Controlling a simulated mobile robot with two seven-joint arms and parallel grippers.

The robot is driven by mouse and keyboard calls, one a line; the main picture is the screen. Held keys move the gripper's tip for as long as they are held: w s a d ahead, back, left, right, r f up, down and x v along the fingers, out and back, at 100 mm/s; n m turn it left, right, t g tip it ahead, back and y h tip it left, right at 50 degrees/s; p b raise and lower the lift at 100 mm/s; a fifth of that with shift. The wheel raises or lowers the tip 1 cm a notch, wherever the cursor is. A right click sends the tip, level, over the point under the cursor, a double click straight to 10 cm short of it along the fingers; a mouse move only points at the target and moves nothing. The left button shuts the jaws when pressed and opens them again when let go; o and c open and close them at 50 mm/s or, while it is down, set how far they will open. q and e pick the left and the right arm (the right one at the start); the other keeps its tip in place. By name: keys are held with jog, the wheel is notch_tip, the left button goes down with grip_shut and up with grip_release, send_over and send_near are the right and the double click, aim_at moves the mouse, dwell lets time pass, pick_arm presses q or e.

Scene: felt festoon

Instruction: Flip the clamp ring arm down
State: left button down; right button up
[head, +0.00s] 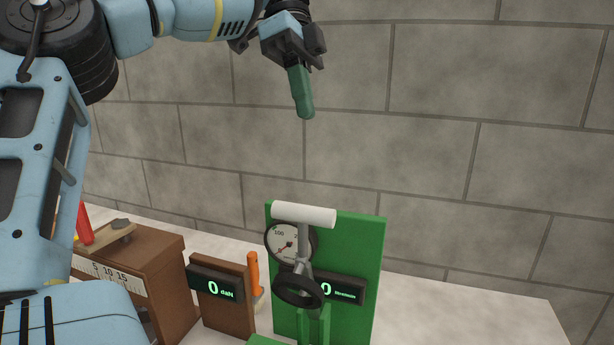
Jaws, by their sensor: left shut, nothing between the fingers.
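A green stand (352,250) with an upright back panel is at the lower middle of the head view. In front of it a grey arm (303,250) runs down from near a white cylinder (304,215) to a dark ring (298,291). I cannot tell which of these parts is the hinged clamp ring arm or how it is tilted. My left gripper (304,111) is high above the stand, in front of the wall. Its green fingers are shut and point down, empty and apart from everything. My right gripper is not in view.
A round gauge (289,244) and a dark display (342,289) are on the stand. To its left are a brown block with a display (215,287), an orange handle (254,273) and a brown box with a scale (112,279). The pale tabletop (470,318) is clear at right.

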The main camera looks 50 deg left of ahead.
pick_arm(q)
jog(key=s+p+x, duration=0.1)
jog(key=s+x, duration=0.1)
jog(key=x, duration=0.9)
jog(key=shift+s+d+r, duration=0.15)
jog(key=shift+s+r, duration=0.05)
jog(key=shift+s, duration=0.05)
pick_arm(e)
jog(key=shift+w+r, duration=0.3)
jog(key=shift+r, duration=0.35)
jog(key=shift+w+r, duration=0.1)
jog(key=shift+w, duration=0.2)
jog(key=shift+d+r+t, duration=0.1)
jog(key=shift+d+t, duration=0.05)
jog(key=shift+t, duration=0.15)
